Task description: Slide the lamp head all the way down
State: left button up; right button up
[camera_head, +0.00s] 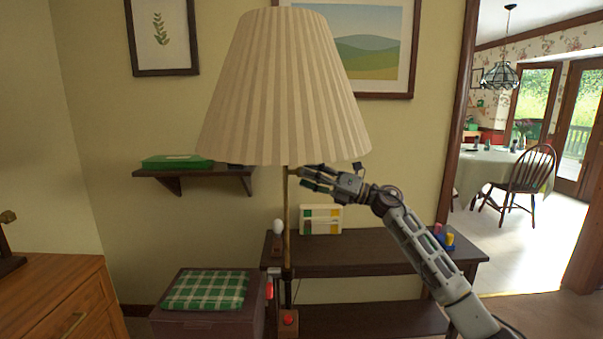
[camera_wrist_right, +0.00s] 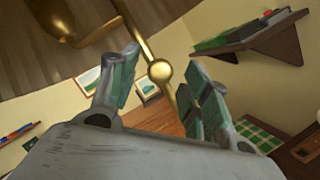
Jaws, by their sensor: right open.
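The lamp head is a large pleated cream shade (camera_head: 285,95) high in the head view. It sits on a thin upright brass pole (camera_head: 287,225). My right gripper (camera_head: 306,179) is just below the shade, at the right side of the pole, with its fingers pointing left at it. In the right wrist view the gripper (camera_wrist_right: 163,78) is open, and a brass ball (camera_wrist_right: 160,72) on the lamp's brass rod shows between the fingertips. No finger is clearly closed on it. The shade hides the top of the pole. My left gripper is not in view.
A dark shelf table (camera_head: 380,255) stands behind the pole, with a white-and-green box (camera_head: 321,219) on it. A wall shelf (camera_head: 195,173) holds a green box. A chest with a green plaid cushion (camera_head: 207,290) stands at lower left. The dining room floor at right is partly open.

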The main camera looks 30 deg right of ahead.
jog(key=shift+x, duration=1.4)
grip_shut()
